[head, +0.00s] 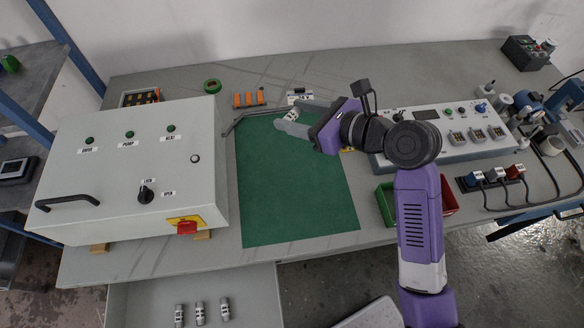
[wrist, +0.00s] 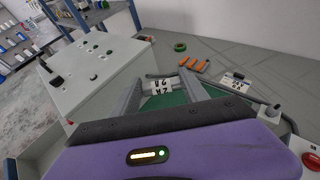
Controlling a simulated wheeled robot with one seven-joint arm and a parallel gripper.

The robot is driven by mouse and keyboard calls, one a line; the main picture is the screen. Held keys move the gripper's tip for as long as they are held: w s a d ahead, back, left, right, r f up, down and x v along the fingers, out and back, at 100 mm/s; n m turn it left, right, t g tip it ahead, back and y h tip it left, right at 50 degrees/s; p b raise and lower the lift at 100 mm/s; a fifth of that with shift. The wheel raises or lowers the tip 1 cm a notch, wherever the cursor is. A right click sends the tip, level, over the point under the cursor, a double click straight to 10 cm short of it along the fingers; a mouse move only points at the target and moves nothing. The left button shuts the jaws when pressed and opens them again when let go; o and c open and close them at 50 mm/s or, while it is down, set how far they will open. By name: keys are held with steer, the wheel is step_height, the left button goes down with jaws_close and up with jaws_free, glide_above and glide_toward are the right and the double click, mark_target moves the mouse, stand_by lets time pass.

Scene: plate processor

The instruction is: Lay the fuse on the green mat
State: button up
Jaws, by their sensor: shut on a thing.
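The fuse (head: 292,115) is a small light-grey cylinder with dark lettering. My gripper (head: 287,121) is shut on it, above the far part of the green mat. The fuse shows between the fingers in the wrist view (wrist: 160,86), its lettering upside down. The green mat (head: 295,195) lies flat on the bench, its bare near part clear; my gripper and arm hide some of its far right part. A bit of green also shows between the fingers in the wrist view (wrist: 172,98). Whether the fuse touches the mat I cannot tell.
A grey control cabinet (head: 120,175) stands left of the mat. Orange blocks (head: 248,99) and a green ring (head: 212,86) lie behind it. A socketed panel (head: 455,135) and a red bin (head: 448,197) are at right. Three more fuses (head: 200,312) lie in the open drawer (head: 255,300).

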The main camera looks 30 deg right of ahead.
mark_target(294, 170)
steer(key=f+b, duration=0.2)
steer(key=f, duration=1.7)
steer(key=shift+a+f, duration=0.2)
steer(key=shift+f, duration=0.1)
steer(key=o, duration=1.4)
steer(key=shift+c, duration=0.2)
steer(key=v, duration=1.2)
steer(key=shift+d, duration=0.1)
